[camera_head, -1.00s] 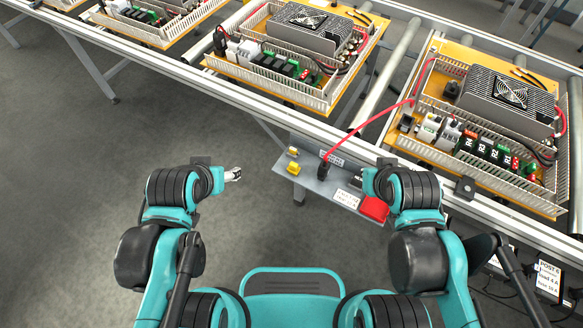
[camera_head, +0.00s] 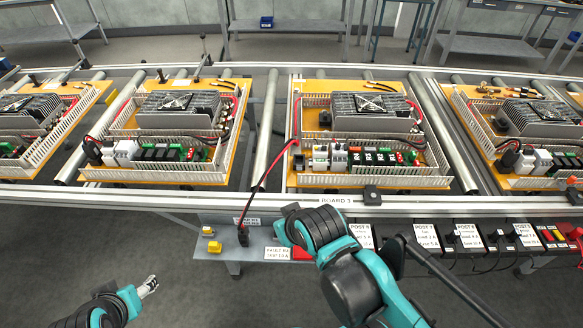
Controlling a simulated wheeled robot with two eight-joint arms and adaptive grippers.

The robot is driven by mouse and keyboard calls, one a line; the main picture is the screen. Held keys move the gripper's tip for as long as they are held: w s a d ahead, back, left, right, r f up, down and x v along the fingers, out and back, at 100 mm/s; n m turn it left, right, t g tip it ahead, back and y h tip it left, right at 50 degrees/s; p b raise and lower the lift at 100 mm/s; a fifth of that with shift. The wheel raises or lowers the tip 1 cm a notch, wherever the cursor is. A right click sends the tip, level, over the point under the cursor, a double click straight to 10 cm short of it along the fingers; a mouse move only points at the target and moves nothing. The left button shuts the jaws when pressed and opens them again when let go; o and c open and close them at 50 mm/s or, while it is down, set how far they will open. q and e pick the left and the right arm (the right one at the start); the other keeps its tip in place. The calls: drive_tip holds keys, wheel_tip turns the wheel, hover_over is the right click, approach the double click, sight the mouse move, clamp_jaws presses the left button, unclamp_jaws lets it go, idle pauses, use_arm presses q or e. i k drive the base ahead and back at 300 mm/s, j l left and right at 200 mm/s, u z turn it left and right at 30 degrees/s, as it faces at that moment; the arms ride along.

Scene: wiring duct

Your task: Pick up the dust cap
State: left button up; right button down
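No part is labelled as the dust cap. Two small yellow pieces, one farther back (camera_head: 208,231) and one nearer (camera_head: 214,247), sit at the left end of the grey shelf (camera_head: 228,254) below the conveyor. I cannot tell whether either is the dust cap. A black plug (camera_head: 243,236) on a red cable stands on the shelf to their right. My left gripper (camera_head: 150,285) is low at the left, apart from the shelf; its fingers are too small to judge. My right arm reaches over the shelf's right part, and its gripper is hidden behind the wrist.
Yellow boards with ducts and power units stand on the roller conveyor, whose front rail (camera_head: 250,200) runs above the shelf. A red item (camera_head: 301,254) is partly hidden by my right arm. Labelled black posts (camera_head: 467,240) line the right. Floor is clear at lower left.

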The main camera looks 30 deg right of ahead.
sight(214, 247)
drive_tip(key=l+u, duration=0.45)
drive_tip(key=k+l+u, duration=0.15)
drive_tip(key=l+u, duration=0.3)
drive_tip(key=k+l+u, duration=0.2)
drive_tip(key=u, duration=0.25)
drive_tip(key=l, duration=0.1)
